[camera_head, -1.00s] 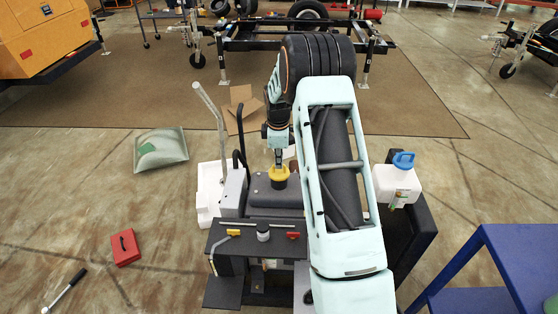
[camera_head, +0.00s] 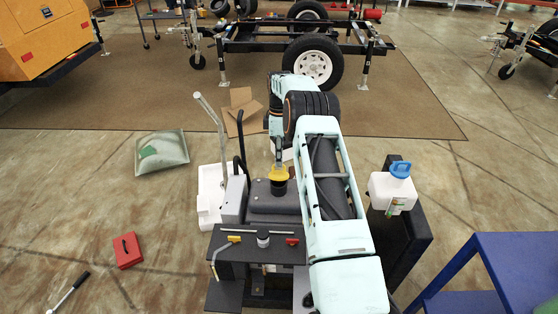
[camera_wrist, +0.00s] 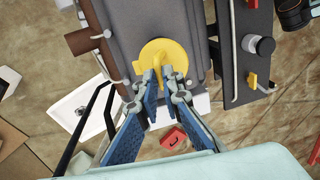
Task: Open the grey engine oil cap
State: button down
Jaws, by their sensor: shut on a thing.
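The grey cap (camera_head: 263,239) sits upright on the dark panel at the front of the engine, between a yellow and a red handle. It also shows at the upper right of the wrist view (camera_wrist: 264,46), apart from my gripper. My gripper (camera_wrist: 158,74) is shut on a yellow cap (camera_wrist: 160,52), with its fingertips at the cap's raised middle. In the head view the yellow cap (camera_head: 278,173) is above a dark neck (camera_head: 279,188) on the grey tank. Whether it is fully clear of the neck is hard to tell.
A white canister with a blue cap (camera_head: 393,192) stands right of my arm. A black bent handle (camera_head: 240,165) and a grey pipe rise left of the tank. A red box (camera_head: 126,250) lies on the floor at left. A blue table (camera_head: 500,270) is at lower right.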

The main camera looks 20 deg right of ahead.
aim_at(279, 172)
jog(key=shift+w+g, duration=0.1)
jog(key=shift+g, duration=0.3)
dwell(0.3)
jog(key=c, duration=2.1)
grip_release()
notch_tip(279, 172, up, 10)
jog(key=shift+f, duration=0.1)
